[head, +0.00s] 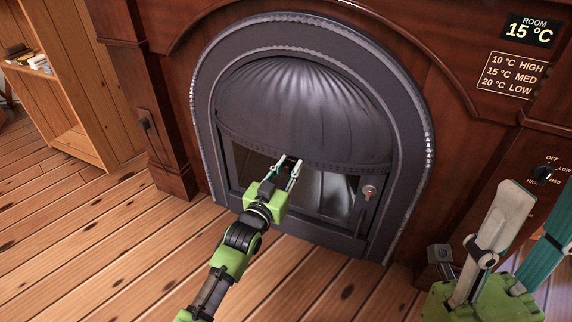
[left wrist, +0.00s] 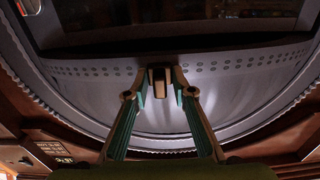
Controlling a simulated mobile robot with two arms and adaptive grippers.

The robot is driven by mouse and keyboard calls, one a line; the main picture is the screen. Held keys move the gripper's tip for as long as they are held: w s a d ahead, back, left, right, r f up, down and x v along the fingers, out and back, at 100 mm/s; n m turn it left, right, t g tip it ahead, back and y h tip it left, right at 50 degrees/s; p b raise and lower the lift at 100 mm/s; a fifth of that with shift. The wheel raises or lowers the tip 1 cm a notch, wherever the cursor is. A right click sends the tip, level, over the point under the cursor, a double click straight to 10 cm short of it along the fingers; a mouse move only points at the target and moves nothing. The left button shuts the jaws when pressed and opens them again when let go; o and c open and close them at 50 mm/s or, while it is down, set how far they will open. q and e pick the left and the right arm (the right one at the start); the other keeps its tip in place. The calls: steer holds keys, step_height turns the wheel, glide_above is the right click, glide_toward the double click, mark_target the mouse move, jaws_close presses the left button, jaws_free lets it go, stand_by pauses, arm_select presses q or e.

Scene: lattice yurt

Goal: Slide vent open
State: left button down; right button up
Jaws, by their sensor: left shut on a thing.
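A dark metal fireplace has a fluted, domed hood (head: 310,105) inside an arched surround. A row of small dots runs along the hood's lower rim, and an opening lies below it. No part is labelled as the vent. My left gripper (head: 288,168) is at the hood's lower edge. In the left wrist view its fingers (left wrist: 159,92) are closed around a small brownish tab (left wrist: 158,78) at the dotted rim. The tab is hidden by the fingers in the head view. My right gripper (head: 538,205) is at the lower right, its fingers apart and empty.
A dial (head: 544,172) is at the right. A latch (head: 369,193) is on the lower frame. A wooden shelf (head: 80,85) stands left; the plank floor is clear.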

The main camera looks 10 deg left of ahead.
arm_select(q)
steer(key=c, duration=2.1)
jaws_free()
steer(key=shift+d, duration=0.3)
steer(key=shift+s+f, duration=0.1)
steer(key=shift+s, duration=0.05)
steer(key=s, duration=0.4)
steer(key=s+a, duration=0.1)
steer(key=s, duration=0.2)
steer(key=s+a, duration=0.1)
steer(key=s, duration=0.3)
steer(key=shift+s+a, duration=0.25)
steer(key=shift+s, duration=0.05)
